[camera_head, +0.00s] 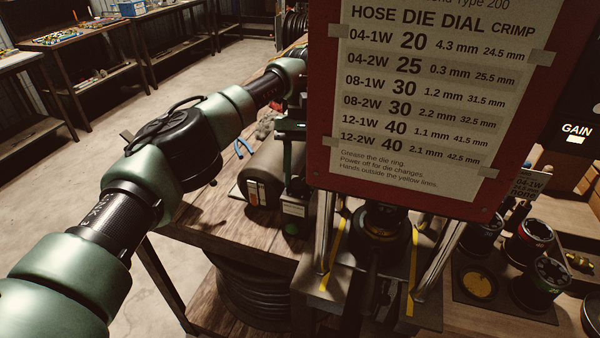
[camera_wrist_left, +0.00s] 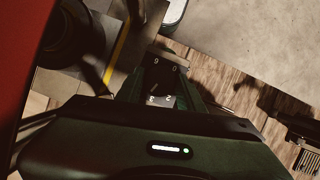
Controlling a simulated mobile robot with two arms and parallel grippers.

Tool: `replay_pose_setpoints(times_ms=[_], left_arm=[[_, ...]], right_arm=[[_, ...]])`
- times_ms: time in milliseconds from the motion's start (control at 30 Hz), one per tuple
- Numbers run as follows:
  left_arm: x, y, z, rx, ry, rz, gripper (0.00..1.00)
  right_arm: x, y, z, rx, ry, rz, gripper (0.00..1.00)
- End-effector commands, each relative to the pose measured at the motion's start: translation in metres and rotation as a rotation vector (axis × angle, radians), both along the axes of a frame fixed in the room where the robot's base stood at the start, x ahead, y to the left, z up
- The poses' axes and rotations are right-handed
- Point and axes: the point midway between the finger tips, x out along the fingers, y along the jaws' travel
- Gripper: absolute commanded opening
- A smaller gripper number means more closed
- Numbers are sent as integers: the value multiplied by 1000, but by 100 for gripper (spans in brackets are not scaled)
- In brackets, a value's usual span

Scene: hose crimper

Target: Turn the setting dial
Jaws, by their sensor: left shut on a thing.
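The setting dial (camera_wrist_left: 160,76) shows in the left wrist view as a dark knob with pale digits around it. My left gripper (camera_wrist_left: 162,92) is shut on it, one finger on each side. The digits are partly hidden by the fingers, and I cannot read which one is set. In the head view my left arm comes in from the left and bends down behind the red-framed chart (camera_head: 425,185). My left gripper (camera_head: 292,180) shows there only in part beside the chart, and the dial cannot be made out. My right gripper is not in view.
The chart lists hose, die, dial and crimp values. The crimper head (camera_head: 384,222) with yellow lines sits below it. Die sets (camera_head: 530,240) stand at right. Floor at left is clear.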

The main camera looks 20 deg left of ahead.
Motion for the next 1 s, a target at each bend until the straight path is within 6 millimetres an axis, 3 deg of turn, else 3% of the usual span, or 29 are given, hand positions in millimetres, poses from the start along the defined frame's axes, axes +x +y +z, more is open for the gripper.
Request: replay_pose_setpoints(times_ms=[433, 467, 500, 533, 833, 1000], left_arm=[[0, 0, 0, 0, -1, -9, 0], [0, 0, 0, 0, -1, -9, 46], [0, 0, 0, 0, -1, -9, 57], [0, 0, 0, 0, -1, -9, 59], [0, -1, 1, 0, 0, -9, 59], [-3, -11, 16, 0, -1, -9, 59]], right_arm=[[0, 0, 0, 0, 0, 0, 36], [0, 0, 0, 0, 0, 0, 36], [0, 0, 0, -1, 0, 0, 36], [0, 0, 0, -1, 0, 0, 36], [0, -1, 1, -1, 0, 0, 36], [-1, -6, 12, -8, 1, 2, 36]])
